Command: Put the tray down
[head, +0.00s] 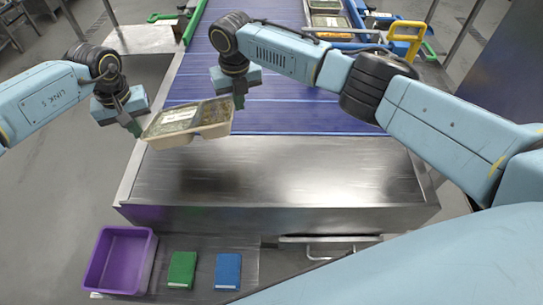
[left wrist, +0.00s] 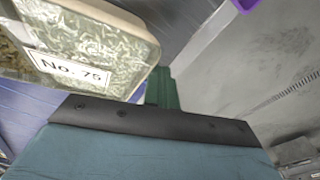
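The tray (head: 215,131) is a beige container with a clear, pale-labelled top. It appears raised above the near end of the conveyor, slightly tilted, its left end lower in the picture and past the belt's left edge. My left gripper (head: 134,126) is at its left end and my right gripper (head: 239,101) at its right end; both appear shut on its rim, though the fingertips are small and partly hidden. In the left wrist view the tray (left wrist: 110,45) shows a "No. 75" label, with one green finger (left wrist: 162,88) beside its edge.
The blue conveyor belt (head: 290,115) runs away behind the tray. A bare steel surface (head: 270,175) lies in front of it. Lower down are a purple bin (head: 122,262), a green block (head: 182,269) and a blue block (head: 228,271). Another tray (head: 328,20) stands at the back right.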

